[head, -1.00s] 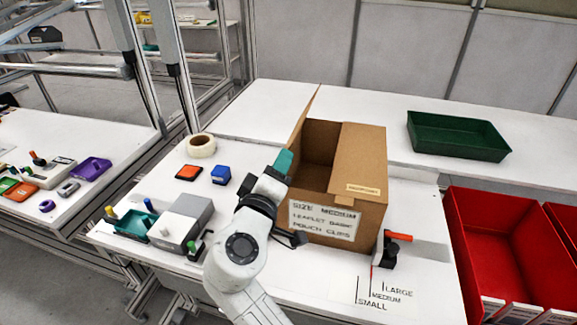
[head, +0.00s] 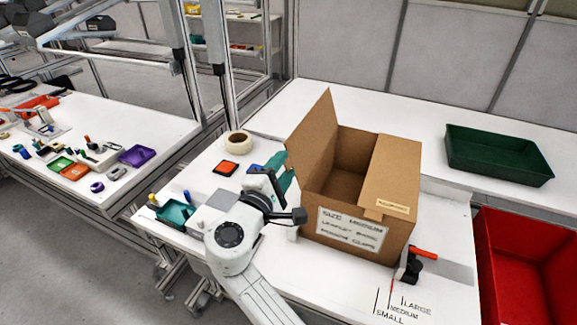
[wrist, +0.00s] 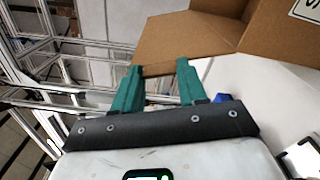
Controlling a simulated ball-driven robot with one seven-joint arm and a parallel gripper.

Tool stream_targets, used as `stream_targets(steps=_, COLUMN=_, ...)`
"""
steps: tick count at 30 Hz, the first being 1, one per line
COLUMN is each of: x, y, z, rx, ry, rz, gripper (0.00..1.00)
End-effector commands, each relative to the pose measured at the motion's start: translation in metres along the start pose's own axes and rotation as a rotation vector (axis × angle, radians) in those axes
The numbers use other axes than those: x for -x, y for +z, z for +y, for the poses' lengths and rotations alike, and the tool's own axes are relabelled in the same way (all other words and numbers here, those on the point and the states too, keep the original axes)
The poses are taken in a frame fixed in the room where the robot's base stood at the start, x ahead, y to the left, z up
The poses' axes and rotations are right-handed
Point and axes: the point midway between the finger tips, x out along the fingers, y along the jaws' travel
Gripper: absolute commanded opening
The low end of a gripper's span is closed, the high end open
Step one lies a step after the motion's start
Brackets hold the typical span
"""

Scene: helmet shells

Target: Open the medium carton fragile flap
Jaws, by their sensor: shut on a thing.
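The medium carton (head: 350,238) stands on the white bench, its front label reading SIZE MEDIUM. Its left flap (head: 314,132) is raised and leans outward to the left. The right flap (head: 392,170) lies over the right part of the opening; its small label is too small to read. My gripper (head: 284,178) is at the carton's left side, shut on the left flap. In the wrist view, the green fingers (wrist: 158,78) stand either side of the edge of the left flap (wrist: 190,42). The exact contact is partly hidden.
A tape roll (head: 237,142), an orange-and-black item (head: 226,168) and a teal tray (head: 176,213) lie left of my gripper. An orange-handled tool (head: 414,264) stands close to the carton's front right. A green tray (head: 498,156) is behind right; a red bin (head: 525,265) is right.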

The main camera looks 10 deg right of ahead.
Motion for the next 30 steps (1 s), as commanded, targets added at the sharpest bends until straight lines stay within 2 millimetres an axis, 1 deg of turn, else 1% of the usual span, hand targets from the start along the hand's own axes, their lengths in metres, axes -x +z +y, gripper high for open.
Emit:
stream_targets(steps=7, x=-0.0001, y=-0.0054, z=-0.0012, rx=0.057, ry=-0.002, rz=0.0, gripper=0.0)
stream_targets(steps=20, x=0.0001, y=-0.0063, z=-0.0019, rx=0.065, ry=-0.003, rz=0.001, gripper=0.0)
stream_targets(steps=21, x=0.0001, y=-0.0063, z=-0.002, rx=0.065, ry=-0.003, rz=0.001, gripper=0.44)
stream_targets(steps=28, x=0.0001, y=-0.0062, z=-0.0014, rx=0.065, ry=-0.002, rz=0.001, gripper=0.66)
stream_targets(steps=29, x=0.0001, y=-0.0061, z=-0.0013, rx=0.064, ry=-0.002, rz=0.001, gripper=0.68)
stream_targets(steps=30, x=0.0001, y=-0.0061, z=-0.0012, rx=0.064, ry=-0.001, rz=0.001, gripper=0.68)
